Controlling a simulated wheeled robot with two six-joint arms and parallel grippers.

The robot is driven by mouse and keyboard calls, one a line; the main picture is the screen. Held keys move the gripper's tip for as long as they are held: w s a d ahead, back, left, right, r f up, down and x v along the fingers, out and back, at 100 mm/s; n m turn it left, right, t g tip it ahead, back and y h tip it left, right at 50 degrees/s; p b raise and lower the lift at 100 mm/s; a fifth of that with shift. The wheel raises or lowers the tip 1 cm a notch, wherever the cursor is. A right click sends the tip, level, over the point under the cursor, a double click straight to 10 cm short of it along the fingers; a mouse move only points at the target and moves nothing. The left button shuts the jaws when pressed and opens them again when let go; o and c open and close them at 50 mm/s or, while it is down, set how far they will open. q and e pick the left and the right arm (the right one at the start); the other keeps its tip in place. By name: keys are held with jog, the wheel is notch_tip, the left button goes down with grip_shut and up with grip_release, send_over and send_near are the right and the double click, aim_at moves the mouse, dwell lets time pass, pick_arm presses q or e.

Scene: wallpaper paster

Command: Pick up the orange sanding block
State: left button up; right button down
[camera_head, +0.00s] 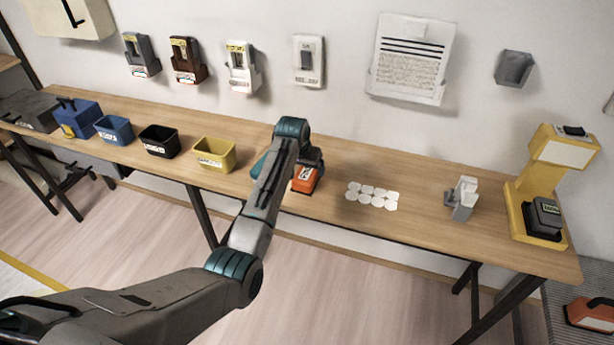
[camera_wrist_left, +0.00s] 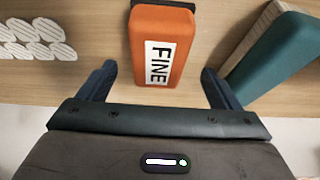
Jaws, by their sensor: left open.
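The orange sanding block (camera_head: 305,181) lies on the workbench, partly hidden behind my left arm in the head view. In the left wrist view the orange block (camera_wrist_left: 160,45) has a white label reading "FINE" and a dark underside edge at its top end. My left gripper (camera_wrist_left: 158,74) is open, its dark fingers on either side of the block's near end. A gap shows between each finger and the block; I cannot tell the height of the fingers over the bench. My right gripper is in neither view.
A teal block (camera_wrist_left: 278,58) lies close to the right finger in the wrist view. White discs (camera_head: 372,196) lie right of the orange block on the bench (camera_head: 420,215). A yellow bin (camera_head: 215,154) stands to the left. Another orange tool (camera_head: 590,315) sits at lower right.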

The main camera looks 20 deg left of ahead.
aim_at(307, 172)
pick_arm(q)
jog(key=x, duration=0.4)
jog(key=shift+d+p, duration=0.1)
jog(key=shift+p, duration=0.25)
jog(key=shift+f, duration=0.15)
jog(key=shift+f, duration=0.25)
jog(key=c, duration=1.1)
